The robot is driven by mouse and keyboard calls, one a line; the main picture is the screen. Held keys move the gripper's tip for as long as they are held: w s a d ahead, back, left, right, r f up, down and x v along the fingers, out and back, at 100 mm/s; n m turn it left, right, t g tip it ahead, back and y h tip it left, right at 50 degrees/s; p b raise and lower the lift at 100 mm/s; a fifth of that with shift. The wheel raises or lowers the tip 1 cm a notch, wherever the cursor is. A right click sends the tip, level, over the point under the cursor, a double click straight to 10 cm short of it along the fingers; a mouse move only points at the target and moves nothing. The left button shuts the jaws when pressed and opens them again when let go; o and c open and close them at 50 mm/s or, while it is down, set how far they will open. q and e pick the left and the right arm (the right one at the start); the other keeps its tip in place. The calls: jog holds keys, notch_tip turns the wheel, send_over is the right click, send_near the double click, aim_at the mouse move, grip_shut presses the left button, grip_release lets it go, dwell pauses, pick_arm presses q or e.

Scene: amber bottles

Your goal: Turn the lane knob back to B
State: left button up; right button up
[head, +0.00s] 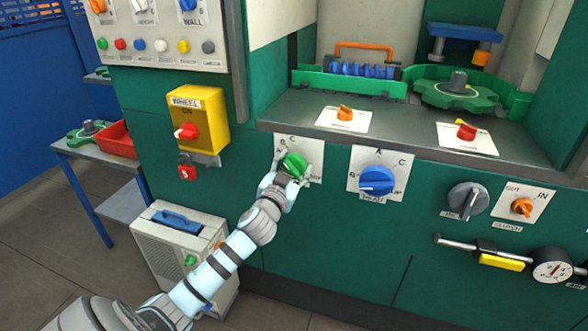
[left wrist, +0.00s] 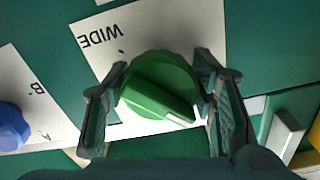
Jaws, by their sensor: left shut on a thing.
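A green knob (head: 294,165) sits on a white lettered plate (head: 314,147) on the green machine front. My left gripper (head: 289,174) is shut on this knob. In the left wrist view, the fingers stand on both sides of the green knob (left wrist: 158,88). Its ridge carries a white mark at the lower right end there. The word WIDE shows upside down on its plate. A blue knob (head: 377,180) on a plate with A, B and C is to the right, untouched. I cannot read the word "lane" on either plate. My right gripper is out of view.
A yellow WHEEL box (head: 199,118) with a red knob is left of the green knob. A grey knob (head: 468,199) and an orange knob (head: 522,206) are at the right. The grey ledge (head: 390,128) juts out above. A pale cabinet (head: 180,250) stands below left.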

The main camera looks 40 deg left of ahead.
pick_arm(q)
jog(key=shift+f+n, duration=0.15)
jog(key=shift+n, duration=0.15)
jog(key=o, duration=1.1)
jog(key=shift+o, duration=0.2)
jog(key=v, duration=1.2)
